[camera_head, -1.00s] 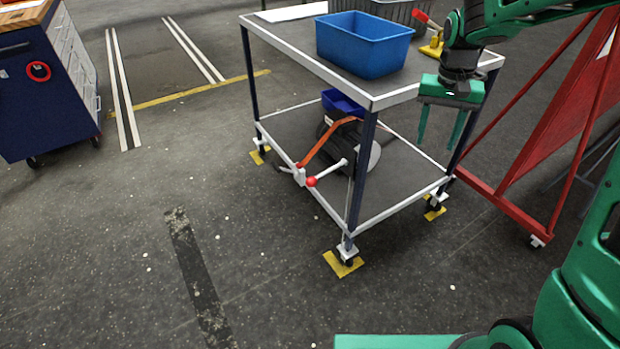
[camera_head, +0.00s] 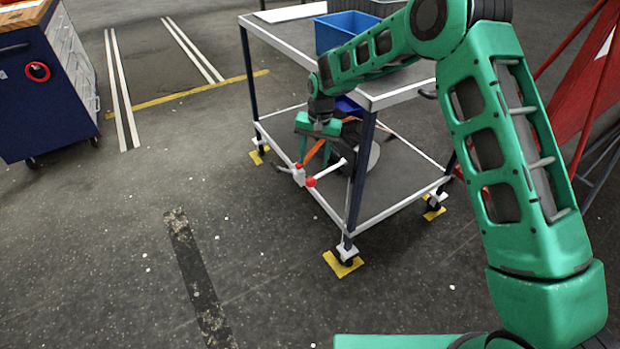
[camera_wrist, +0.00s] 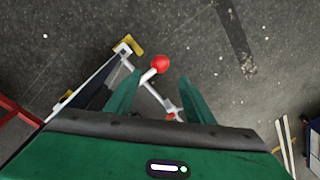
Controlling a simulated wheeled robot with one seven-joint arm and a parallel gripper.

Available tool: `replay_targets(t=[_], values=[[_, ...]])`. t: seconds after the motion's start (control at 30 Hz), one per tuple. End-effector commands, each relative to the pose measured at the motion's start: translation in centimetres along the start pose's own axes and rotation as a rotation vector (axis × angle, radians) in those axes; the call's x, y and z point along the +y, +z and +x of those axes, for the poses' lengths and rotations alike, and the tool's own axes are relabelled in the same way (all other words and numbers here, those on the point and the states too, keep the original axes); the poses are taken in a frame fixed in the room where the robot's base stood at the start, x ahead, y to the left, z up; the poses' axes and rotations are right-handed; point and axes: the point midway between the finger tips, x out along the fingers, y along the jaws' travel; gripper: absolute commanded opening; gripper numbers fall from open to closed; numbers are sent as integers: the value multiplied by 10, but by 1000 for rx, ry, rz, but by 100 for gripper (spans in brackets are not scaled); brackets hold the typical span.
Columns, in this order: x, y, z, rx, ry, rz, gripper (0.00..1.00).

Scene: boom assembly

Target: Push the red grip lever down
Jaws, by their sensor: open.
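A white lever with a round red grip (camera_head: 311,182) sticks out at the front left of the cart's lower shelf. The red grip also shows in the wrist view (camera_wrist: 160,64), just beyond and between my fingertips. My gripper (camera_head: 315,155) is open and empty, pointing down above the shelf's left edge, close above the lever. In the wrist view my gripper's two fingers (camera_wrist: 163,77) are spread wide. I cannot tell whether either finger touches the lever. A white fitting with a small red part (camera_head: 299,174) is beside the grip, and an orange strap runs behind it.
The cart's white shelf edge (camera_head: 330,211) and dark front post (camera_head: 359,180) are close to the lever. A blue bin (camera_head: 340,30) stands on the top shelf, partly hidden by my arm. A blue cabinet (camera_head: 40,85) is at left. The floor in front is clear.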

Motion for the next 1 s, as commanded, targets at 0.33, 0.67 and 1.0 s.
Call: replay_targets(t=[0.33, 0.67, 1.0], values=[[0, 1, 62, -2, 1, -2, 49], [0, 0, 88, 0, 1, -1, 49], [0, 0, 89, 0, 1, -1, 34]])
